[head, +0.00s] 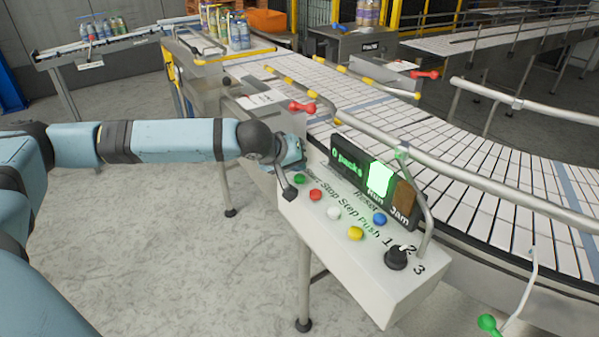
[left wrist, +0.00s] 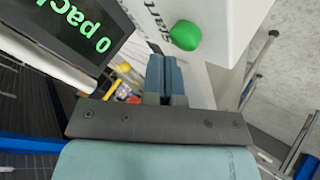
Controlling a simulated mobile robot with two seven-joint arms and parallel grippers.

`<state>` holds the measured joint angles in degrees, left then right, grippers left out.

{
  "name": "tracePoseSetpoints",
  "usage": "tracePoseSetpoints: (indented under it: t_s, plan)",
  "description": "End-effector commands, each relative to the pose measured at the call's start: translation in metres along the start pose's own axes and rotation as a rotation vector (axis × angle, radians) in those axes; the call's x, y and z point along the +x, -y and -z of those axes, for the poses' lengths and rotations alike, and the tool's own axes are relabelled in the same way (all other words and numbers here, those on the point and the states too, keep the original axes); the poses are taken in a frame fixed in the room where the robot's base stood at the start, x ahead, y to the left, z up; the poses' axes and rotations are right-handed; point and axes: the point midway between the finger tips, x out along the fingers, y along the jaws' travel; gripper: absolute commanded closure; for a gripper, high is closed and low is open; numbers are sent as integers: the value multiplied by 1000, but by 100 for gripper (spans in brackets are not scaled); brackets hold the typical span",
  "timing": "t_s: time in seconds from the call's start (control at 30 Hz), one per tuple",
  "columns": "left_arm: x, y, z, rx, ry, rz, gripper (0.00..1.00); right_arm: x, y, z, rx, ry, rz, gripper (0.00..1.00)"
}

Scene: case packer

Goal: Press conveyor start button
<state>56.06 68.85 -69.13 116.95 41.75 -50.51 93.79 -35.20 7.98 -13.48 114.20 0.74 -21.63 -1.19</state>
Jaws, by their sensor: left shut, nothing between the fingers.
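The green start button (head: 299,179) sits at the far left end of the white control box (head: 380,290). In the left wrist view the green button (left wrist: 186,36) lies a little ahead and to the right of my fingertips, next to the printed word "Start". My left gripper (head: 298,162) is beside the box's far left end, close to the button. Its blue fingers (left wrist: 166,75) are shut and empty. They appear apart from the button. My right gripper is not in view.
Red, white, yellow and blue buttons and a black selector knob (head: 396,257) share the panel. The display (head: 347,160) reads "0 packs", with a bright green "Run" lamp (head: 381,177) and a brown "Jam" lamp (head: 404,198). A rail and the white-slatted conveyor (head: 470,160) run behind.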

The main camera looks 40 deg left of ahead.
Motion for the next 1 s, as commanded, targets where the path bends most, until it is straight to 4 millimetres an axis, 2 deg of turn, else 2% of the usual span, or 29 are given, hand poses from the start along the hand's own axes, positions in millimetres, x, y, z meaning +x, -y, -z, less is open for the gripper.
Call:
tracePoseSetpoints:
  t_s: [0.47, 1.0]
  plan:
    - [-6, -4, 4, 0, 0, -1, 100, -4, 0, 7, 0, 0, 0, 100]
    - [-38, -28, 28, -1, 0, -1, 100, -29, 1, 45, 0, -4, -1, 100]
